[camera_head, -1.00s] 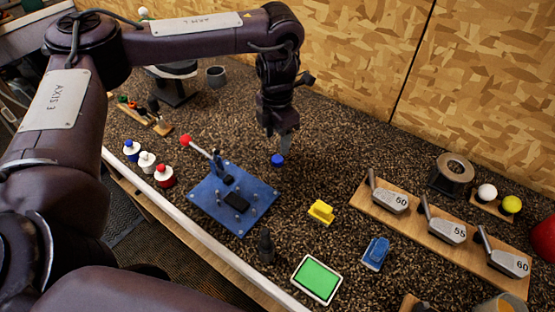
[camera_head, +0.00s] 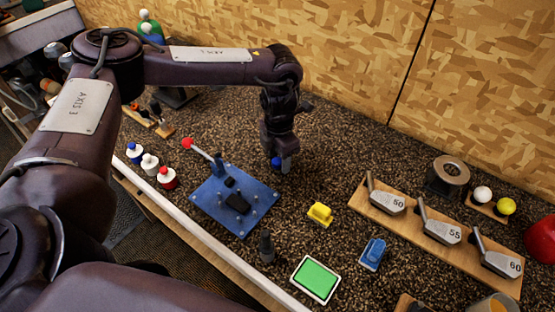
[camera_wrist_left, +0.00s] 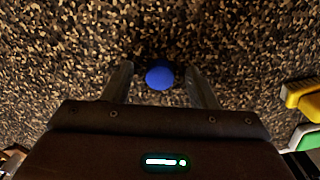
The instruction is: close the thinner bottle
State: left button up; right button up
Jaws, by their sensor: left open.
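A small round blue cap (camera_head: 276,163) is on the speckled bench; it also shows in the left wrist view (camera_wrist_left: 159,76). My left gripper (camera_head: 283,167) is open and low over the bench, with one finger on each side of the cap in the wrist view (camera_wrist_left: 160,84). A gap shows on both sides of the cap. Small bottles stand at the bench's left edge: one blue and white (camera_head: 134,152), one white (camera_head: 150,163), one red and white (camera_head: 167,177). A slim dark upright object (camera_head: 267,246) stands near the front edge. I cannot tell which bottle is the thinner one. My right gripper is not in view.
A blue plate with a red-knobbed lever (camera_head: 262,193) lies left of the gripper. A yellow block (camera_head: 320,213), a green-faced pad (camera_head: 316,279), a blue item (camera_head: 373,254) and a wooden club-head rack (camera_head: 405,222) lie to the right. Bench around the cap is clear.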

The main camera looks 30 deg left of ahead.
aim_at(279, 160)
pick_arm(q)
jog(key=c, duration=1.1)
jog(key=shift+r, duration=0.2)
jog(key=shift+r, duration=0.25)
notch_tip(279, 160, up, 4)
jog(key=shift+w+r+b, duration=0.1)
jog(key=shift+r+b, duration=0.05)
jog(key=shift+b, duration=0.6)
notch_tip(279, 160, up, 15)
jog(key=shift+f+p, duration=0.1)
jog(key=shift+p, duration=0.85)
